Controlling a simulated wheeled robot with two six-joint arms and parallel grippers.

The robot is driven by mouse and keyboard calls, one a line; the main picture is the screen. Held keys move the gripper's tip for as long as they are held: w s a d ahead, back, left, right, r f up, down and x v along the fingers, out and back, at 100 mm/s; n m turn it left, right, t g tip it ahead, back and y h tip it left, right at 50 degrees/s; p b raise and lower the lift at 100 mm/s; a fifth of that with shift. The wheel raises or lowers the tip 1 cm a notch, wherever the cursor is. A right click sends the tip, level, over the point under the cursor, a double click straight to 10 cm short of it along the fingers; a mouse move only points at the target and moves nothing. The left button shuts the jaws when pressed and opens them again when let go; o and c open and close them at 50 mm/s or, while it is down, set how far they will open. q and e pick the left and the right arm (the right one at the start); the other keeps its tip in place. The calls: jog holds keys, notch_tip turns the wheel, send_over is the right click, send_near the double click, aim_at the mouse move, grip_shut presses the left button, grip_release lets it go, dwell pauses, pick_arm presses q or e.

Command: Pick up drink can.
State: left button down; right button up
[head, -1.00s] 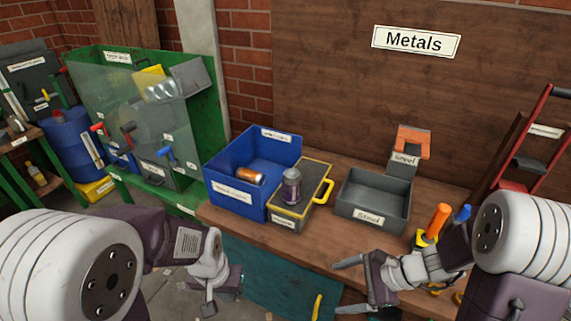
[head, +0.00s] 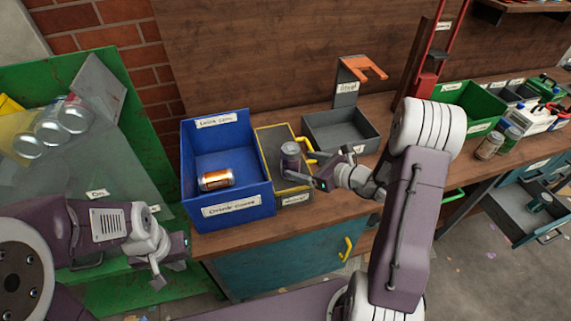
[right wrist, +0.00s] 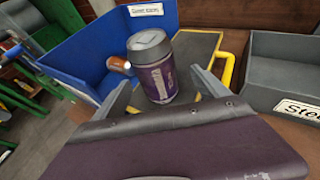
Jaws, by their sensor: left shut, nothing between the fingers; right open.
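A purple drink can (head: 290,158) with a grey top stands upright on the dark, yellow-edged lid of a box (head: 268,143). My right gripper (head: 308,165) is open and reaches in from the right, close to the can. My left gripper (head: 168,268) is shut and empty, at lower left in the head view, away from the can.
A blue bin (head: 236,205) holding an orange can (head: 216,179) stands just left of the box. A yellow handle (head: 306,145) is right beside the can. A grey steel tray (head: 343,136) stands further right. A green slanted container is at far left.

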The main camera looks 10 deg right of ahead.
aim_at(299, 165)
jog(key=x, duration=0.2)
jog(key=shift+w+a+f, duration=0.35)
jog(key=shift+w+a, duration=0.2)
jog(key=shift+a, duration=0.15)
jog(key=p+x, duration=0.1)
jog(key=x, duration=0.3)
jog(key=shift+w+a+f, duration=0.15)
jog(key=shift+a+f, duration=0.05)
jog(key=shift+f, duration=0.1)
jog(key=shift+r, duration=0.1)
jog(key=c, duration=1.4)
notch_tip(299, 165, up, 4)
jog(key=shift+d+r, duration=0.1)
jog(key=shift+r, duration=0.05)
jog(key=w+d+r, duration=0.4)
jog(key=d+r, duration=0.2)
jog(key=d, duration=0.4)
jog(key=shift+w+d+r+p, duration=0.2)
jog(key=shift+d+r+p, duration=0.1)
jog(key=shift+d+r, duration=0.1)
